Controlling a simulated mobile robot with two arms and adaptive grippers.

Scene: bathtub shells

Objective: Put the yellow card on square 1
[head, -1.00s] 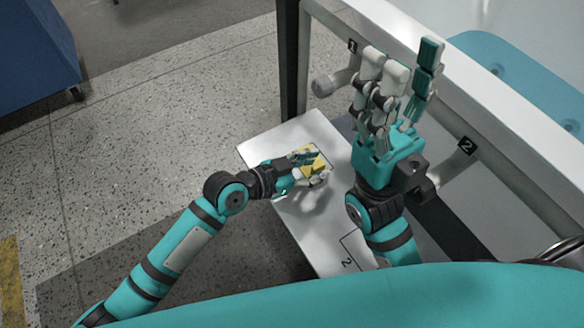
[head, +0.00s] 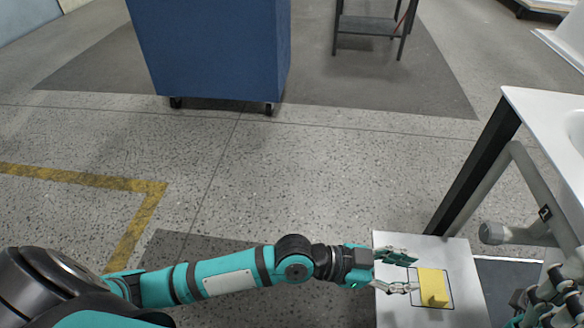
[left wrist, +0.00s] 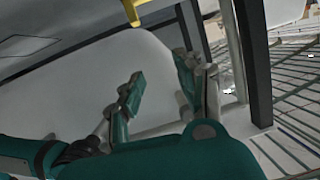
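The yellow card (head: 433,287) lies on the white table (head: 406,241), over a black outlined square (head: 452,297) whose number I cannot read. My left gripper (head: 398,271) is just left of the card in the head view, its fingers spread and nothing between them. In the left wrist view the fingers (left wrist: 158,92) are also apart and empty. A yellow piece (left wrist: 132,10), likely the card, shows at that view's top edge. My right gripper (head: 548,302) is partly cut off at the bottom right, and its grip is unclear.
A white tub frame with a dark leg (head: 478,165) and a grey pipe (head: 515,235) stands right behind the table. A black label (head: 545,212) is on the pipe. A blue cabinet (head: 212,50) stands at the back. The floor between is clear.

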